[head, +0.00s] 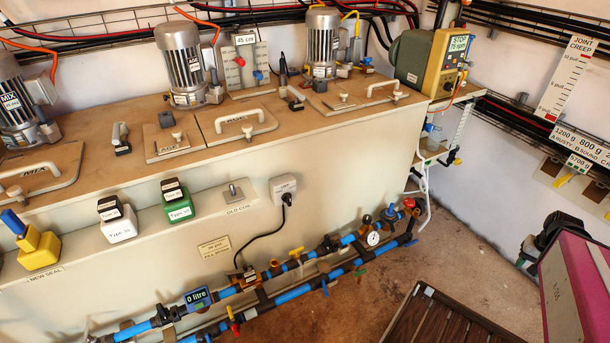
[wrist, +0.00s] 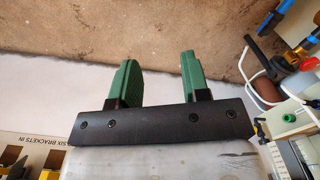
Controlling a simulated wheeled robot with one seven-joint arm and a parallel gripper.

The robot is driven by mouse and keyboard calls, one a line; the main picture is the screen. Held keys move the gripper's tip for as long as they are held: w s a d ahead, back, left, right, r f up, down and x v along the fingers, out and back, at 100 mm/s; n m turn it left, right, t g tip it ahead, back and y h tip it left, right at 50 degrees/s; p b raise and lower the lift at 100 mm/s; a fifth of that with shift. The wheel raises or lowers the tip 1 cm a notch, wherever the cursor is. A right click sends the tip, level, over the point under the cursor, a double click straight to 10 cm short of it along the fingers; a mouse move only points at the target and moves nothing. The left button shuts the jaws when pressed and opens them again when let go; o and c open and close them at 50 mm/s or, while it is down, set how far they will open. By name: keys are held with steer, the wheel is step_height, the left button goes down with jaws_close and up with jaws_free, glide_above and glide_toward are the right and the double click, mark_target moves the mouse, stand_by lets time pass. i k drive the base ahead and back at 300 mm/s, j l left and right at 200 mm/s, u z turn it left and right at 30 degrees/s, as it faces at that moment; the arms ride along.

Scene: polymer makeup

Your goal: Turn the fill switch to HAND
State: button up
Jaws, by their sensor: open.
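I cannot pick out a switch with a readable FILL or HAND marking in either view. In the head view, a small grey box (head: 283,185) with a black cable is on the tank front, and its face is too small to read. I cannot make out the fingers in the head view.
Motors and lidded hatches cover the tank top (head: 285,113). Blue pipes (head: 293,294) with valves and a gauge (head: 373,238) run low along its front. A dark slatted platform (head: 440,318) lies on the floor. Bare floor (head: 465,262) shows to its right.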

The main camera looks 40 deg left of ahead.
mark_target(287, 197)
steer(key=u, duration=0.45)
steer(key=l+u, duration=0.15)
steer(key=u, duration=0.3)
steer(key=i+l+u, duration=0.1)
steer(key=u, duration=0.35)
steer(key=l+u, duration=0.1)
steer(key=u, duration=0.4)
steer(key=l+u, duration=0.1)
steer(key=u, duration=0.35)
steer(key=l+u, duration=0.1)
steer(key=u, duration=0.35)
